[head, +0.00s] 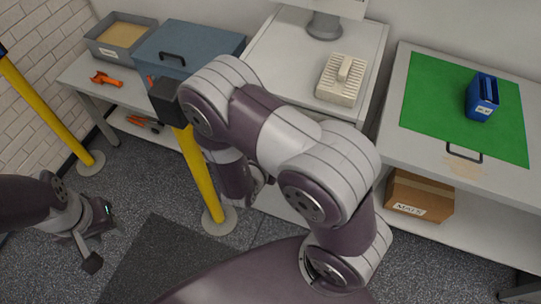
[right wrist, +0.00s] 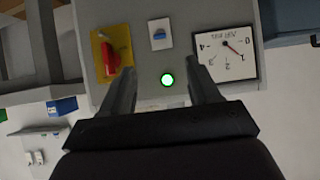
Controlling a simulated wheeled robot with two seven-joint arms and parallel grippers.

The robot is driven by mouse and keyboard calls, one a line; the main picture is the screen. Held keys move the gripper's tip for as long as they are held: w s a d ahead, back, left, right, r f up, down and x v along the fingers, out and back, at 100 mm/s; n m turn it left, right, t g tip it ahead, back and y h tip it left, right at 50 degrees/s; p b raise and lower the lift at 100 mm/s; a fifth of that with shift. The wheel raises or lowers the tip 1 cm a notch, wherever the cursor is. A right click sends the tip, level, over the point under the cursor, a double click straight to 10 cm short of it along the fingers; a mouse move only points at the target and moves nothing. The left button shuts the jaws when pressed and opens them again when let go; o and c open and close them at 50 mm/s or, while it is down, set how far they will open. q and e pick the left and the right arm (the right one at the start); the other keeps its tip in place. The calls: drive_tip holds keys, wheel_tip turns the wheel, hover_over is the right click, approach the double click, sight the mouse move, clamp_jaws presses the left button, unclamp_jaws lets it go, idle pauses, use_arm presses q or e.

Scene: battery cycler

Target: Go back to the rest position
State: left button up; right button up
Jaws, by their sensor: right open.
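My left gripper (head: 101,236) is at the lower left of the head view, over the dark floor, with its fingers apart and nothing between them. My right arm fills the middle of the head view and hides its own gripper there. In the right wrist view my right gripper (right wrist: 165,88) is open and empty. Its fingers point at a grey panel (right wrist: 188,18). The panel carries a red switch (right wrist: 110,60) on a yellow plate, a lit green lamp (right wrist: 167,79) and a white dial gauge (right wrist: 226,53).
A green mat (head: 430,95) with a blue container (head: 482,97) lies on the right bench. A white ribbed block (head: 342,80) sits on the middle bench. A blue toolbox (head: 205,45) and grey bin (head: 122,38) stand at left. Yellow posts (head: 40,105) rise from the floor.

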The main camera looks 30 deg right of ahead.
idle(0.3)
drive_tip(key=s+a+f+n+g+y, duration=0.2)
drive_tip(key=s+a+f+n+y, duration=0.1)
drive_tip(key=a+f+y, duration=0.15)
drive_tip(key=s+a+r+n+g+y, duration=0.4)
drive_tip(key=a+r+n, duration=0.1)
drive_tip(key=a, duration=0.2)
drive_tip(key=d+r+n, duration=0.1)
drive_tip(key=d+r, duration=0.3)
drive_tip(key=r, duration=0.2)
drive_tip(key=s+d+r+n, duration=0.1)
drive_tip(key=d+r, duration=0.2)
drive_tip(key=r, duration=0.3)
drive_tip(key=shift+d+r, duration=0.15)
drive_tip(key=shift+d, duration=0.25)
drive_tip(key=shift+s, duration=0.15)
